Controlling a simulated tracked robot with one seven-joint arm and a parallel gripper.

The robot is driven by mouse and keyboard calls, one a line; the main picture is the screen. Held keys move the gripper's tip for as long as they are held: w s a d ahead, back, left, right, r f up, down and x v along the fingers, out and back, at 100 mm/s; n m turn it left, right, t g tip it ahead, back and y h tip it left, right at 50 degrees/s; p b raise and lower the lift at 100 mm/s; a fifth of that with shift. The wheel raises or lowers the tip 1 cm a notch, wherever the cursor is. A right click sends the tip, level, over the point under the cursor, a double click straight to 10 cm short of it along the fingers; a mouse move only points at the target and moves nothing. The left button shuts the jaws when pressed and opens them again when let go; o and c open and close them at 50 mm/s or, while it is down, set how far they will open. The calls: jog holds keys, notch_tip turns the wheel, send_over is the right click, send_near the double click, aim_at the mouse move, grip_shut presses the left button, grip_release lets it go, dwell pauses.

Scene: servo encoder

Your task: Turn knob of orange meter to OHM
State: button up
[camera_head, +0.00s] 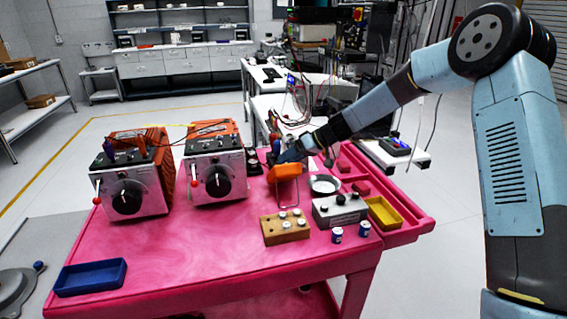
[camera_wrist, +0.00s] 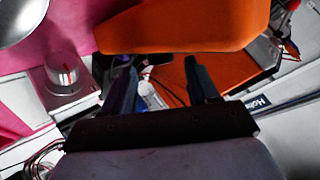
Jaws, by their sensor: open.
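The orange meter (camera_head: 286,170) stands on the pink cart's top, near its back edge, right of the two large dial boxes. Its orange casing (camera_wrist: 190,28) fills the top of the wrist view, with another orange surface (camera_wrist: 215,88) below it. My gripper (camera_head: 290,152) is at the meter's top, on its far side in the head view. In the wrist view its two dark fingers (camera_wrist: 160,86) are apart, with no object clearly held between them. The meter's dial face, knob and OHM mark cannot be made out in either view.
A box with a grey knob bearing a red mark (camera_wrist: 63,75) is left in the wrist view. A round metal dish (camera_head: 324,184), a grey box (camera_head: 340,212) and a yellow tray (camera_head: 383,213) lie right of the meter.

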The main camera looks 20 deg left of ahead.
jog(key=shift+x, duration=1.5)
jog(key=shift+c, duration=0.3)
jog(key=c, duration=1)
